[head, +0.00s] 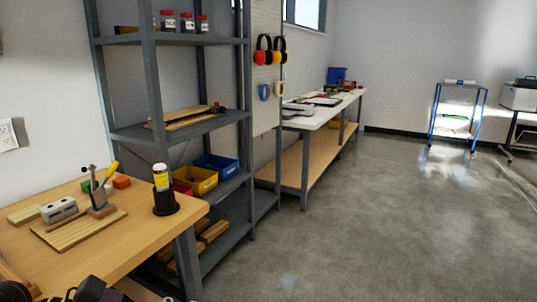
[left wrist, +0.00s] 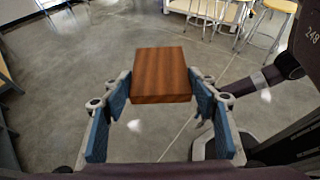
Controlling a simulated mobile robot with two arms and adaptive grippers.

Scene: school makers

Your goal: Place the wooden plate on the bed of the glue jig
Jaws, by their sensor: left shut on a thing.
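The wooden plate (left wrist: 160,72) is a reddish-brown, dark-grained block in the left wrist view. My left gripper (left wrist: 160,92) is shut on it, with one blue-padded finger on each side, and the floor shows below. The glue jig (head: 80,230) stands on the wooden workbench at left in the head view. It has a flat striped wood base, a grey metal block on its left and an upright clamp with a yellow handle. Dark parts of my arm show at the bottom left of the head view, in front of the bench. My right gripper is not in view.
On the workbench (head: 130,243) a black holder with a yellow-labelled bottle (head: 163,190) stands right of the jig. Small green and orange blocks (head: 121,182) lie behind it. A grey shelf rack (head: 195,125) stands beyond the bench. The floor (head: 370,220) at right is clear.

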